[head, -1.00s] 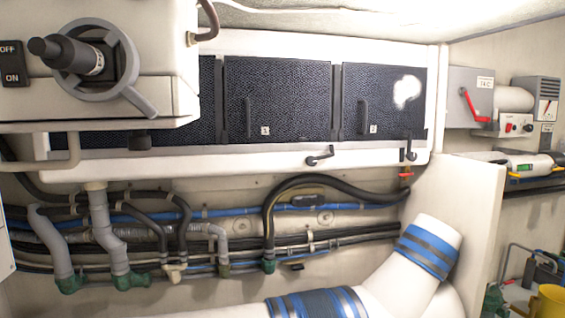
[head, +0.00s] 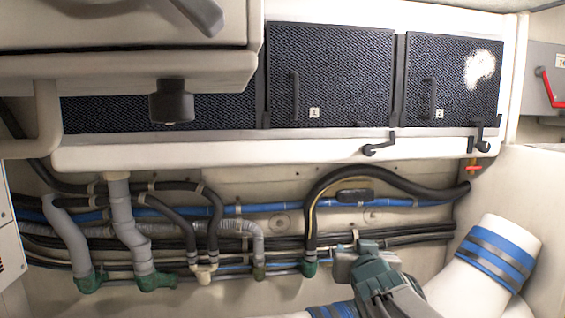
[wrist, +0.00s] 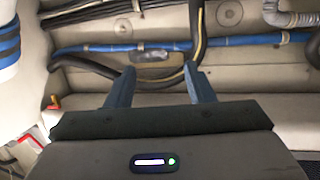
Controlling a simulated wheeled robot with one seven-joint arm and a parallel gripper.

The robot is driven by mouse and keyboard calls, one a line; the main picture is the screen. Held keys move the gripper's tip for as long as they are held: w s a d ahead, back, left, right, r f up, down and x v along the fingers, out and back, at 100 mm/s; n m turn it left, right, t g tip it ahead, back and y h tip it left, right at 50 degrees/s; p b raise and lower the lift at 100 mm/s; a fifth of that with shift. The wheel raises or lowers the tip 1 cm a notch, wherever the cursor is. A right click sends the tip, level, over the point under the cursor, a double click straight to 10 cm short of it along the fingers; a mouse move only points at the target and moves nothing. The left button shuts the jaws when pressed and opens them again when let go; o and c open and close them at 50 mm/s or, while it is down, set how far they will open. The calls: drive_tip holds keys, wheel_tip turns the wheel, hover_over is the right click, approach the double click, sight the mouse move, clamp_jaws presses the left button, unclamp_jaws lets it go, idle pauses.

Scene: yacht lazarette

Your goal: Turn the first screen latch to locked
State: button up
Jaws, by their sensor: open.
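The screen labelled 1 (head: 345,70) is a dark mesh panel with an upright black handle, in the upper middle of the head view.
Black and blue hoses (head: 280,207) run along the wall behind my gripper. A white duct with blue bands (head: 495,260) rises at the lower right. A pale housing (head: 150,75) juts out at the upper left. A red lever (head: 548,88) is at the far right.

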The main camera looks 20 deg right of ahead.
drive_tip(key=s+d+r+t+h, duration=0.1)
drive_tip(key=s+d+r+t, duration=0.1)
drive_tip(key=d+r+t, duration=0.3)
drive_tip(key=n+t+y, duration=0.3)
approach(369, 152)
drive_tip(key=p+x, duration=0.3)
drive_tip(key=x, duration=0.5)
drive_tip(key=shift+w+d+p, duration=0.1)
drive_tip(key=shift+d+p, duration=0.1)
drive_tip(key=shift+p, duration=0.2)
drive_tip(key=shift+a, duration=0.1)
clamp_jaws()
